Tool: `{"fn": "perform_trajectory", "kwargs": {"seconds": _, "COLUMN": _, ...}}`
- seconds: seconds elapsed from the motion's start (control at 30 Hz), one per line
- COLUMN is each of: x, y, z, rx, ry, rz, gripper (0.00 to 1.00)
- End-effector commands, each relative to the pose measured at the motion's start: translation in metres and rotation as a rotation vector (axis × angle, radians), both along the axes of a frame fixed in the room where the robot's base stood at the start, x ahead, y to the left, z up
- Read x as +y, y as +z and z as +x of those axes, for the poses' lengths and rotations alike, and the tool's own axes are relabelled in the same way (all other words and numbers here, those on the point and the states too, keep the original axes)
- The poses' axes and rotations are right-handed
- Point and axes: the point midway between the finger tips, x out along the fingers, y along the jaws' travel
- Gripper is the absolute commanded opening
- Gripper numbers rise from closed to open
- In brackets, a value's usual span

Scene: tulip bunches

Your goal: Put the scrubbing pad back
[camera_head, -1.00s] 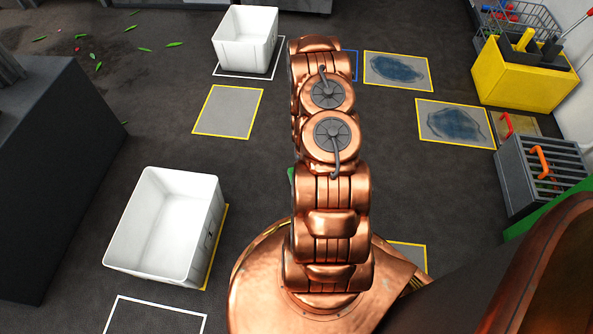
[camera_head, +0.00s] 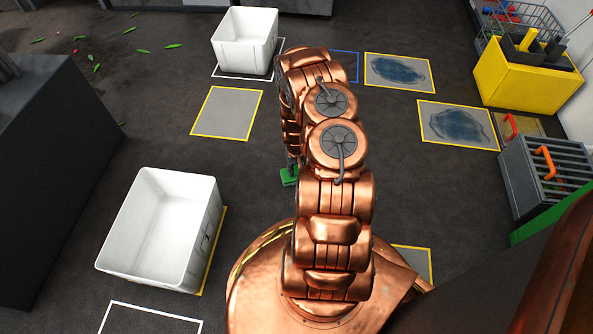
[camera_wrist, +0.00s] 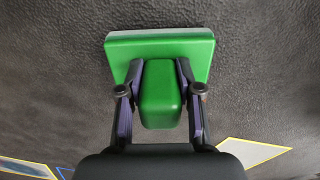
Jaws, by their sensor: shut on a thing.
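The green scrubbing pad (camera_wrist: 192,47) has a raised block handle and a pale layer along its far edge. My gripper (camera_wrist: 160,85) is shut on the handle, one finger on each side, in the wrist view. In the head view a small green part of the pad (camera_head: 289,181) shows at the left of my arm, above the dark floor. The rest of the pad and most of my gripper are hidden behind my arm there. Dark floor lies below the pad in the wrist view.
White bins stand at the top (camera_head: 243,42) and lower left (camera_head: 115,240). A yellow caddy (camera_head: 520,88) holds tools at the upper right. A grey slatted box (camera_head: 530,200) stands below it. Stained mats (camera_head: 376,85) and a yellow-edged grey mat (camera_head: 226,112) lie on the floor.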

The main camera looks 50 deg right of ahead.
Motion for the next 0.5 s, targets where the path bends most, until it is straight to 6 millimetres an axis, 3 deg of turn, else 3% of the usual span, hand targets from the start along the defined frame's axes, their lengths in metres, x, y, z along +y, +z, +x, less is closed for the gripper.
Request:
{"fn": "perform_trajectory", "kwargs": {"seconds": 0.17, "x": 0.0002, "y": -0.0032, "z": -0.0001, "rx": 0.0, "ry": 0.0, "rz": 0.0, "gripper": 0.07}}
{"fn": "perform_trajectory", "kwargs": {"seconds": 0.2, "x": 0.0002, "y": -0.0035, "z": -0.0002, "rx": 0.001, "ry": 0.0, "rz": 0.001, "gripper": 0.36}}
{"fn": "perform_trajectory", "kwargs": {"seconds": 0.43, "x": 0.0003, "y": -0.0026, "z": -0.0003, "rx": 0.001, "ry": 0.0, "rz": 0.001, "gripper": 0.6}}
{"fn": "perform_trajectory", "kwargs": {"seconds": 0.5, "x": 0.0002, "y": -0.0026, "z": -0.0003, "rx": 0.001, "ry": 0.0, "rz": 0.001, "gripper": 0.6}}
